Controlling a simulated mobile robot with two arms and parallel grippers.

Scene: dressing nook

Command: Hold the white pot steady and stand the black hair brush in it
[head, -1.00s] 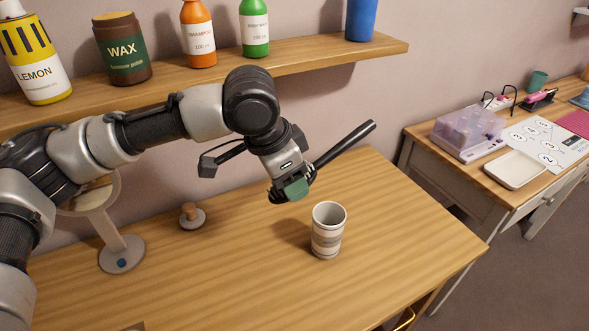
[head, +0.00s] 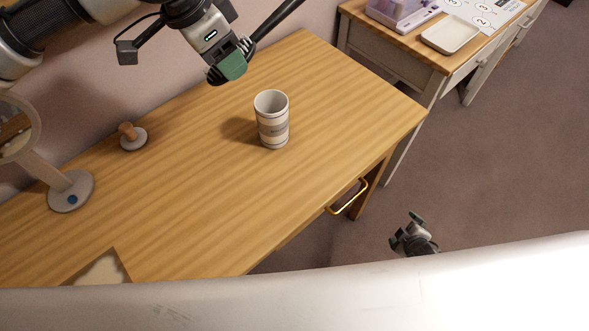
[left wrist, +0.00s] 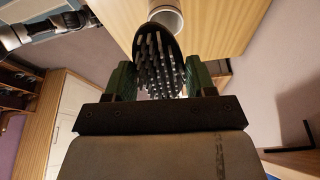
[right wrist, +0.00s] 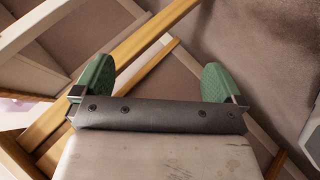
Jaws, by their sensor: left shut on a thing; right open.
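The white pot (head: 272,122), with grey-beige bands, stands upright and open on the wooden table. Its rim also shows in the left wrist view (left wrist: 166,14). My left gripper (head: 228,68) is shut on the black hair brush (head: 275,20), above the table and behind-left of the pot. The brush slants up to the right, its handle end cut off by the frame. In the left wrist view the bristled head (left wrist: 158,65) lies between the green fingers. My right gripper (head: 408,232) is open and empty, below table height beyond the front edge; its fingers show apart in the right wrist view (right wrist: 155,85).
A mirror on a round base (head: 70,192) and a small wooden-knobbed piece (head: 132,136) stand at the left of the table (head: 190,200). A drawer handle (head: 347,196) sticks out in front. A second desk with a white tray (head: 450,34) stands at the right.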

